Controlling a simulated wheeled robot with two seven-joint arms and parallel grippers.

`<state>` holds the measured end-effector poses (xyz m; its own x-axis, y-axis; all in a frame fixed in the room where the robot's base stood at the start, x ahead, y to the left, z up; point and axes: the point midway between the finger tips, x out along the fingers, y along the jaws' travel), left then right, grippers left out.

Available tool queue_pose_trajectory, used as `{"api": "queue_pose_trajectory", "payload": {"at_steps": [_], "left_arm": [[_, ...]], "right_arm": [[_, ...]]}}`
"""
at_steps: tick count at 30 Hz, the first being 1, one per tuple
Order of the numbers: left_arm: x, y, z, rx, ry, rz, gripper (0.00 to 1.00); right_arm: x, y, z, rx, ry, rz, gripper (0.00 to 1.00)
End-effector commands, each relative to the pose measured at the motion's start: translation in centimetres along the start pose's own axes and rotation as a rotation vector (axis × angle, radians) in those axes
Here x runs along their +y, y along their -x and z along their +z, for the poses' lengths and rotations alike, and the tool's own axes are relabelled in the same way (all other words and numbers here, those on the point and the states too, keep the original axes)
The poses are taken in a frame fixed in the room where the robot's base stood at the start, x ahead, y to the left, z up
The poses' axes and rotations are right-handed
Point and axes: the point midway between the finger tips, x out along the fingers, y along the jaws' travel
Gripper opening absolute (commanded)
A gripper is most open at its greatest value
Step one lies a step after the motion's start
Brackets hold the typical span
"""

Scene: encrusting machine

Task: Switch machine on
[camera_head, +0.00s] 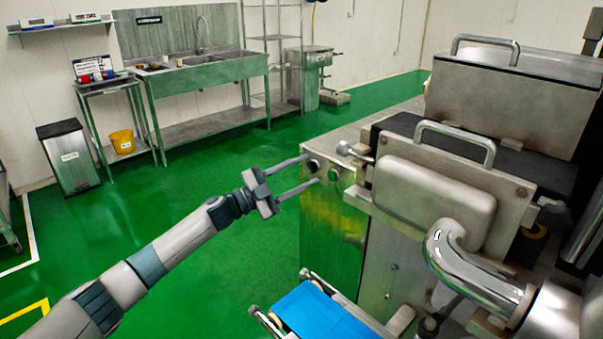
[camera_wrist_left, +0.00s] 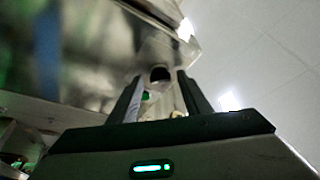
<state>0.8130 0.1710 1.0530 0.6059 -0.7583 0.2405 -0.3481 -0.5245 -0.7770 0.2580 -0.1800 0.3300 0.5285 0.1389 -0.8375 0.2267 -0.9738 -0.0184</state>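The encrusting machine (camera_head: 400,190) is a large steel unit on the right of the head view. On its left panel are a dark round switch (camera_head: 314,165) and a green button (camera_head: 333,174). My left gripper (camera_head: 312,169) is open, its two fingers spread and pointing at this panel, with tips close to the dark switch. In the left wrist view the dark switch (camera_wrist_left: 160,74) shows between and just beyond the fingertips, and the green button (camera_wrist_left: 146,96) shows near the left finger. I cannot tell whether the fingers touch the panel. My right gripper is out of view.
A blue conveyor belt (camera_head: 318,313) sticks out below the panel. A chrome pipe (camera_head: 465,265) and a handled steel cover (camera_head: 435,200) lie to the right. The green floor left of the machine is clear. A sink bench (camera_head: 205,75) stands far back.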

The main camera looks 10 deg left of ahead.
Motion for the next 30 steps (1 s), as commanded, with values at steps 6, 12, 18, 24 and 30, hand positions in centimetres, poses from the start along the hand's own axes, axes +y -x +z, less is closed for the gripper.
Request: {"api": "queue_pose_trajectory", "payload": {"at_steps": [6, 12, 18, 24, 30], "left_arm": [[0.0, 0.0, 0.0, 0.000, 0.001, -0.001, 0.45], [0.0, 0.3, 0.1, -0.001, 0.002, -0.001, 0.45], [0.1, 2.0, 0.2, -0.001, 0.003, -0.001, 0.45], [0.2, 5.3, 0.2, -0.002, 0.001, 0.000, 0.45], [0.3, 9.4, 0.2, -0.003, 0.001, 0.001, 0.45]], "right_arm": [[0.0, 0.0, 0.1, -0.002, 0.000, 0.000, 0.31], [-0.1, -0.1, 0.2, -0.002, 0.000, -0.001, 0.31], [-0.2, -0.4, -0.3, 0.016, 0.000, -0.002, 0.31], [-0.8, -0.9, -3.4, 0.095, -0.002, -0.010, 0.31], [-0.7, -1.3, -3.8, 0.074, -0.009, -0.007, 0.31]]}}
